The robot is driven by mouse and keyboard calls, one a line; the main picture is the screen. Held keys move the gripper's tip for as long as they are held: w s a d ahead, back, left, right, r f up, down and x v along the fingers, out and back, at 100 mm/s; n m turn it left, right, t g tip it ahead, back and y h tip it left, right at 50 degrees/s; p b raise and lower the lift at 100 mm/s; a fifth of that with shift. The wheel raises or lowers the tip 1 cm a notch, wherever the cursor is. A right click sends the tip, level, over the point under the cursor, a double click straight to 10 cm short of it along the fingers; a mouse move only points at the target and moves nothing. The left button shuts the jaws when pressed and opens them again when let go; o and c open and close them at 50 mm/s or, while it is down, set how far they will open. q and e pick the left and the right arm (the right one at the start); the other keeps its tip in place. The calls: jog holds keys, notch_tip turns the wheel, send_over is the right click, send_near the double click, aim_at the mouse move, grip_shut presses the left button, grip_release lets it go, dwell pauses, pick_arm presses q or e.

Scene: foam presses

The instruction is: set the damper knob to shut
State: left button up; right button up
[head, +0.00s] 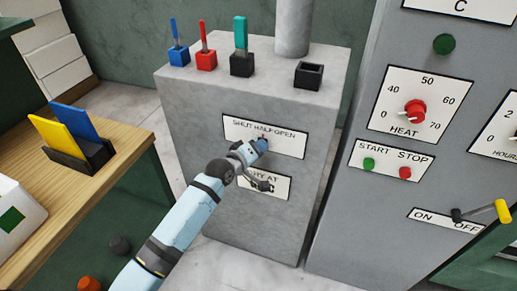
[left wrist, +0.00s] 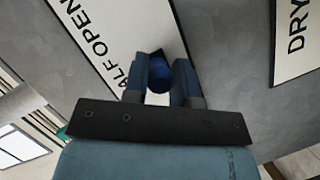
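The damper knob is a small blue knob (left wrist: 159,75) in the left wrist view, in front of the white label plate (head: 290,145) marked SHUT, HALF, OPEN on the grey cabinet (head: 190,125). My left gripper (head: 259,147) reaches the plate's lower middle. In the left wrist view its two blue fingers (left wrist: 159,82) stand on either side of the knob, close against it with no clear gap. In the head view the gripper largely covers the knob, so its setting cannot be read. My right gripper is not in view.
A second plate (head: 280,186) sits just below, partly behind my gripper. Coloured levers (head: 206,58) and a pipe (head: 293,25) stand on the cabinet top. A taller panel (head: 350,200) with a red heat knob (head: 415,111) is to the right. A wooden bench (head: 115,140) is at left.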

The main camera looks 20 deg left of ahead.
aim_at(248, 139)
pick_arm(q)
grip_shut()
jog(key=a, duration=0.6)
jog(key=shift+w+a+p, duration=0.15)
jog(key=shift+a+p, duration=0.05)
jog(key=shift+p, duration=0.2)
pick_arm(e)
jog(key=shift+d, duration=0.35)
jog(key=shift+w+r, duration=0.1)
pick_arm(q)
jog(key=o, duration=0.6)
grip_release()
jog(key=shift+o, duration=1)
jog(key=shift+a, duration=0.15)
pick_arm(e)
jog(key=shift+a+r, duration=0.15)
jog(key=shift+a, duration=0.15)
